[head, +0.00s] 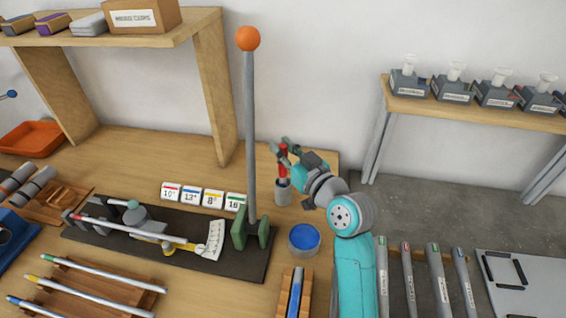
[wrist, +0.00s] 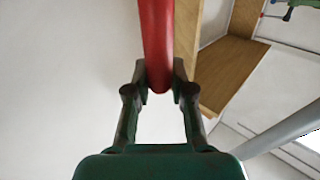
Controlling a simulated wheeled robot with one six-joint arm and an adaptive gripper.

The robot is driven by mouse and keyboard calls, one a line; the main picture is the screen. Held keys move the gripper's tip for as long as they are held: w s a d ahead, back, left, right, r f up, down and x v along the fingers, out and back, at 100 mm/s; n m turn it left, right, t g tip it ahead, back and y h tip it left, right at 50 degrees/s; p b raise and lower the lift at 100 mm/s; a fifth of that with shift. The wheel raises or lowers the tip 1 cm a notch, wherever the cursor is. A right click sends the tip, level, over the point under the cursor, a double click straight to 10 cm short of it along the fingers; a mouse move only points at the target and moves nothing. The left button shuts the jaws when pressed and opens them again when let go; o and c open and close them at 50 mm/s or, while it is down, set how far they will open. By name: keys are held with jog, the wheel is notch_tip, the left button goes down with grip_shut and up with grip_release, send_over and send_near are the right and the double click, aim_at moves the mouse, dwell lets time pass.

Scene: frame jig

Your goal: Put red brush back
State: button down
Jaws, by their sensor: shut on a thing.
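The red brush (head: 283,160) stands roughly upright at the back right of the bench, and its red shaft (wrist: 157,40) also shows in the wrist view. My gripper (head: 284,148) is shut on it, with one finger on each side of the shaft; the gripper also shows in the wrist view (wrist: 160,88). A grey cup (head: 283,193) is directly below the brush. The brush's lower end meets the cup's mouth in the head view; I cannot tell how deep it sits inside.
A grey post with an orange ball (head: 248,38) rises just left of the cup. A tin of blue paint (head: 304,238) stands in front of it. Angle cards (head: 203,197) and a dark jig base (head: 110,240) lie to the left. A wooden shelf (head: 213,85) stands behind left.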

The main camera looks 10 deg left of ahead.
aim_at(284, 177)
jog(key=shift+f, duration=2.4)
jog(key=c, duration=1)
grip_release()
jog(key=shift+d, duration=0.1)
jog(key=v, duration=1.2)
